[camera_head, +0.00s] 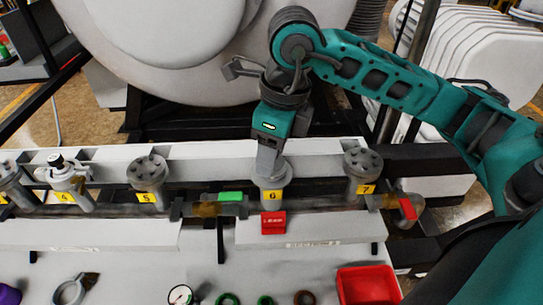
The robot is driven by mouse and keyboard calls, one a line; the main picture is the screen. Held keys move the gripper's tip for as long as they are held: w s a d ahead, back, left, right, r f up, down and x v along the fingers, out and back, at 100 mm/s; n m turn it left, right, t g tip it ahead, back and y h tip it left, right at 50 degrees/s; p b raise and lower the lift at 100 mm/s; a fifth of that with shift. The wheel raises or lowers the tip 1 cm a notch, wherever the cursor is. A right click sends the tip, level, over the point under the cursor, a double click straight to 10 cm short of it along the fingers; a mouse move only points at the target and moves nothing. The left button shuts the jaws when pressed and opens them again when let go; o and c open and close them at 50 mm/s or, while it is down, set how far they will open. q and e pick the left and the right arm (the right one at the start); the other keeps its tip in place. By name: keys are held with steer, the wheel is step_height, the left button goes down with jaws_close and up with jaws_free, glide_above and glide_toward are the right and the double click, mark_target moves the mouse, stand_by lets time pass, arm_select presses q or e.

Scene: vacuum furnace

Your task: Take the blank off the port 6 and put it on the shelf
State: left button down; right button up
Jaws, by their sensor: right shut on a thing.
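Port 6 is the pale upright stub with the yellow "6" label (272,196), in the middle of the pipe row. My right gripper (269,166) points down onto its top, with its fingers close together. It is shut on the blank, which the fingers and the gripper body mostly hide. I cannot tell whether the blank is still seated on the port or slightly lifted. A pale shelf-like surface (150,272) runs along the front below the ports. My left gripper is not in view.
Bolted caps stand on port 5 (148,170) and port 7 (362,166). A green-handled valve (230,197) and a red tag (272,223) are close to port 6. A red tray (368,286), a gauge (180,295), rings and a clamp (70,292) occupy the front surface.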

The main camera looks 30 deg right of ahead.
steer(key=c, duration=0.4)
steer(key=shift+r, duration=0.1)
